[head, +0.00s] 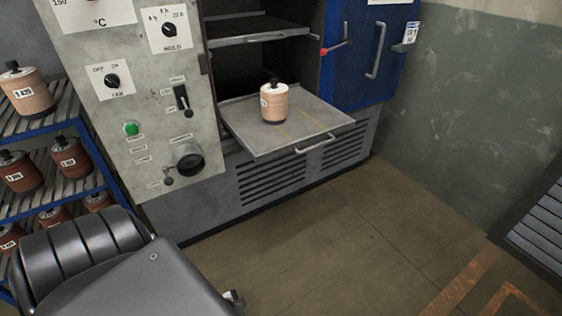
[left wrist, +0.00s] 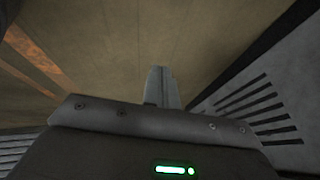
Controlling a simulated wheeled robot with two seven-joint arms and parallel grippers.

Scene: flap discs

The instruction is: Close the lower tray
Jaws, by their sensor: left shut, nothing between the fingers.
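The lower tray (head: 240,124) is a grey metal sheet pulled well out of the oven opening in the head view. Its bar handle (head: 318,144) is on the front edge. A pale tan cylinder with a black top (head: 273,104) stands upright on the tray. My left gripper (left wrist: 160,72) is shut and empty in the left wrist view, over the floor beside the vented base. In the head view my left arm fills the lower left, short of the tray and apart from it; its fingers are mostly hidden. My right gripper is not in view.
The upper tray (head: 258,35) sits inside the oven. The blue door (head: 365,60) stands open at the right. The control panel (head: 130,90) is left of the opening. A blue rack (head: 62,122) with several cylinders stands far left. The floor (head: 300,240) in front is clear.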

